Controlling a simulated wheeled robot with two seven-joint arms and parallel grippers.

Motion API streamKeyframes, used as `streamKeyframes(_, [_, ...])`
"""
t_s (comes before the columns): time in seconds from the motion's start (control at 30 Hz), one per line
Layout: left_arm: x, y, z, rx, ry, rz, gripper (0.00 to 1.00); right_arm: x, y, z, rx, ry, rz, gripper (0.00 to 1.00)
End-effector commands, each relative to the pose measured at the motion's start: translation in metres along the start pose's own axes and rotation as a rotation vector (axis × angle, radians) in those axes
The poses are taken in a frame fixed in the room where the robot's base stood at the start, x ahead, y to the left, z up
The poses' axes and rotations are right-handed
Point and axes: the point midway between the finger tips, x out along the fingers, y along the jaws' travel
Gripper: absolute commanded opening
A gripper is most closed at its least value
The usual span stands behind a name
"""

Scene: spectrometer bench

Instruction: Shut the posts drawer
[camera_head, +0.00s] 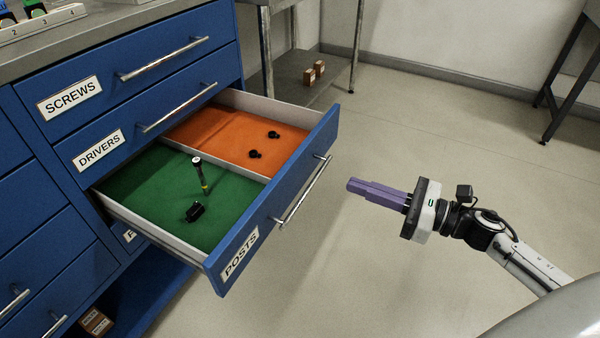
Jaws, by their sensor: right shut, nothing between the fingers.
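The posts drawer (270,215) stands pulled far out of the blue cabinet, with its POSTS label on the front panel. Its silver handle (304,192) is on the outer face. Inside, a divider parts a green section (150,190) from an orange section (210,133). My right gripper (352,186) is shut and empty, its purple fingers pointing left toward the drawer front. It is to the right of the handle and apart from it. My left gripper is not in view.
A post (201,175) and a black part (195,211) are in the green section; two small black parts (273,135) are in the orange one. The drivers drawer (100,150) and screws drawer (70,97) above are shut. Open floor (420,130) lies right.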

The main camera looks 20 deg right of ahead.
Motion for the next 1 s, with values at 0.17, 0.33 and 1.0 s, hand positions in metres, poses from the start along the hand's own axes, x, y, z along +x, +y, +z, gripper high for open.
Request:
streamKeyframes(0.17, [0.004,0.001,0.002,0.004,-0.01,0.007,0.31,0.039,0.0,0.001,-0.002,-0.005,0.003,0.0])
streamKeyframes(0.33, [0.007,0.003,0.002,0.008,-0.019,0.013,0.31,0.075,0.0,0.002,0.001,-0.005,0.002,0.0])
streamKeyframes(1.0, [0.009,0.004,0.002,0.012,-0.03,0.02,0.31,0.125,0.0,0.0,0.006,-0.001,0.0,0.0])
